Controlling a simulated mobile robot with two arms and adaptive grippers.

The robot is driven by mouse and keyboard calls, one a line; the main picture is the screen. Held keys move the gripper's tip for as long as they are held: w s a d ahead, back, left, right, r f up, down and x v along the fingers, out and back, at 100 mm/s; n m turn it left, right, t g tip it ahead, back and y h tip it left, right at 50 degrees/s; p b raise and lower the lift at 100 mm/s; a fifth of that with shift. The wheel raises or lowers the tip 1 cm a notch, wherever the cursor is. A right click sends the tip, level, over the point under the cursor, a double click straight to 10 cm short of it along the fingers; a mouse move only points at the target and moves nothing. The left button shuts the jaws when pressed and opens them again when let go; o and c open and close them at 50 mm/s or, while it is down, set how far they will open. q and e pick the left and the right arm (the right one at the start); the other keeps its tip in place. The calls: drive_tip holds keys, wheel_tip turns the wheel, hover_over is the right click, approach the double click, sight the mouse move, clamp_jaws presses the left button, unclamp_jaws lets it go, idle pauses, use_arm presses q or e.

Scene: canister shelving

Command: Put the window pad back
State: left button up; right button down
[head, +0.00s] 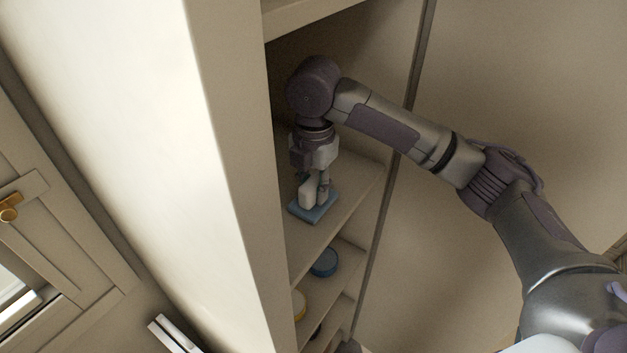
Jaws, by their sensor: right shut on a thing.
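The window pad (314,209) is a flat blue square piece at a shelf (335,220) inside the tall cabinet. My right gripper (316,200) reaches into the cabinet from the right and points down. It is shut on the blue pad, gripping it from above. The pad is at the shelf's surface; I cannot tell whether it rests fully on it. The gripper's fingers hide part of the pad's middle. My left gripper is not in view.
A round blue lidded canister (324,263) stands on the shelf below, with a yellow item (298,305) lower down. The cabinet's side panel (225,180) borders the opening at left.

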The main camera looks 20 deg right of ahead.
sight(315, 180)
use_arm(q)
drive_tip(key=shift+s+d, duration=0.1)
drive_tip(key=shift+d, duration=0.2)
use_arm(e)
drive_tip(key=shift+s+d+f, duration=0.1)
drive_tip(key=c, duration=0.9)
unclamp_jaws()
drive_tip(key=shift+r+b, duration=0.35)
drive_tip(key=shift+r, duration=0.1)
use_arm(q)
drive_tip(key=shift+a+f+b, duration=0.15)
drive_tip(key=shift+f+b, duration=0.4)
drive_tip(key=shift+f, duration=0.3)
use_arm(e)
wheel_tip(315, 180, up, 7)
drive_tip(key=shift+f, duration=0.1)
